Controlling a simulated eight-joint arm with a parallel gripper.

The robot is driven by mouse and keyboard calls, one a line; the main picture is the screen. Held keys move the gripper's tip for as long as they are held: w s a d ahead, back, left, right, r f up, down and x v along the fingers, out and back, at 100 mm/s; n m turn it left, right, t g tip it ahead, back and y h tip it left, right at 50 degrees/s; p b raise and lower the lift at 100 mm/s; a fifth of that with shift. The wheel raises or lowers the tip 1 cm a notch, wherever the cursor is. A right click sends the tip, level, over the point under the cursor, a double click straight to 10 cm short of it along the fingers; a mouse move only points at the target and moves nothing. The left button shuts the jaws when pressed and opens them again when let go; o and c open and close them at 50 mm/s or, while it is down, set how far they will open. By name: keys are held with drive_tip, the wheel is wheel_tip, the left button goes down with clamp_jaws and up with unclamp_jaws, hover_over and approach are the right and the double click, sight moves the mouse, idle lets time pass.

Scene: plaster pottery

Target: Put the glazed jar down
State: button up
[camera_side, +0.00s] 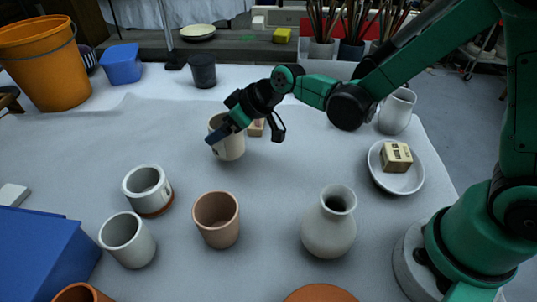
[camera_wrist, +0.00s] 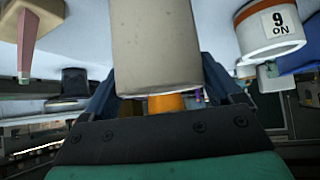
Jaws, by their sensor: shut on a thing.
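My gripper (camera_side: 221,131) is shut on a beige jar, taken as the glazed jar (camera_side: 229,149), near the middle back of the table in the side view. The jar looks close to upright, and my gripper covers part of its upper side. I cannot tell whether its base touches the table. In the wrist view the jar (camera_wrist: 155,45) fills the middle as a plain grey-beige wall between my blue fingers.
Nearer stand a labelled white pot (camera_side: 147,187), a white cup (camera_side: 127,241), a terracotta cup (camera_side: 216,220) and a grey vase (camera_side: 329,224). A white dish (camera_side: 408,183) is at right. Bare cloth lies between them.

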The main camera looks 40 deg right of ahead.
drive_tip(key=shift+f, duration=1.2)
drive_tip(key=shift+f, duration=0.15)
drive_tip(key=o, duration=1.2)
drive_tip(key=shift+r, duration=0.2)
drive_tip(key=v, duration=1.2)
drive_tip(key=s+d+m+h, duration=0.1)
drive_tip(key=s+d+m, duration=0.1)
drive_tip(key=s+d+m+h, duration=0.2)
drive_tip(key=s+d, duration=0.1)
drive_tip(key=s+d+m+h, duration=0.1)
drive_tip(key=s+d, duration=0.1)
drive_tip(key=shift+s+d+r+m+g, duration=0.15)
drive_tip(key=shift+r+m+g, duration=0.2)
drive_tip(key=shift+m+g, duration=0.05)
